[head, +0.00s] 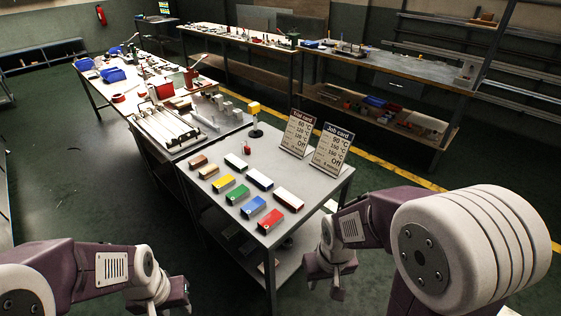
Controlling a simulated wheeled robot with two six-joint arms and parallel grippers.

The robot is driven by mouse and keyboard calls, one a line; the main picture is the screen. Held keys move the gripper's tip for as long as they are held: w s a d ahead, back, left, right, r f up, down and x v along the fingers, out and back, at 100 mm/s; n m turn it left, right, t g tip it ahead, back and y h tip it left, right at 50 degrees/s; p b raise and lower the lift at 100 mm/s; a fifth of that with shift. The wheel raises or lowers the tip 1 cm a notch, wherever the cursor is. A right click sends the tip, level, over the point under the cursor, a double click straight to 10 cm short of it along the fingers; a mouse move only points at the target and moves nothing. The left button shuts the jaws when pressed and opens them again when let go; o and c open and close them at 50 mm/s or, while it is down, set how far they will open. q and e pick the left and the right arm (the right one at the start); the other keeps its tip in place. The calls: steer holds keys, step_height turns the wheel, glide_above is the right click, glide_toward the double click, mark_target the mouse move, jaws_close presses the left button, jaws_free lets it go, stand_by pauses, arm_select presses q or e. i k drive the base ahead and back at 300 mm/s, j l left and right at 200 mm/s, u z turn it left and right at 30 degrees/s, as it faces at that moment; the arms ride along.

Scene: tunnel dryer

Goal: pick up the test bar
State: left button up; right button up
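Several bar-shaped blocks lie in two rows on the near grey table (288,180). They include a brown block (199,162), a tan block (209,173), a yellow block (223,184), a green block (238,195), a blue block (253,207), a red block (270,221) and white-topped blocks (260,178). I cannot tell which one is the test bar. My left gripper (178,296) is low at the bottom, left of the table and apart from it; its finger opening is unclear. My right gripper (325,288) is beside the table's right front, empty, with fingertips apart.
A Trial card (297,132) and a Job card (331,152) stand at the table's right back. A yellow-topped post (255,118) and a small red item (247,149) stand behind the blocks. A conveyor-like unit (165,126) adjoins the far left. Floor on the left is clear.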

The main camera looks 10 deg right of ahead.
mark_target(238, 164)
steer(key=i+j+z, duration=0.2)
steer(key=i+j, duration=0.2)
steer(key=i+j+z, duration=0.2)
steer(key=i+j, duration=0.15)
steer(key=j, duration=0.15)
steer(key=i+j+z, duration=0.2)
steer(key=i+j, duration=0.15)
steer(key=j, duration=0.2)
steer(key=i+j+z, duration=0.2)
steer(key=j, duration=0.35)
steer(key=i+j+z, duration=0.25)
steer(key=j, duration=0.4)
steer(key=i+j+z, duration=0.2)
steer(key=j, duration=0.5)
steer(key=i+j+z, duration=0.2)
steer(key=j, duration=0.5)
steer(key=i+j+z, duration=0.2)
steer(key=j, duration=0.5)
steer(key=k+l, duration=0.05)
steer(key=k, duration=0.05)
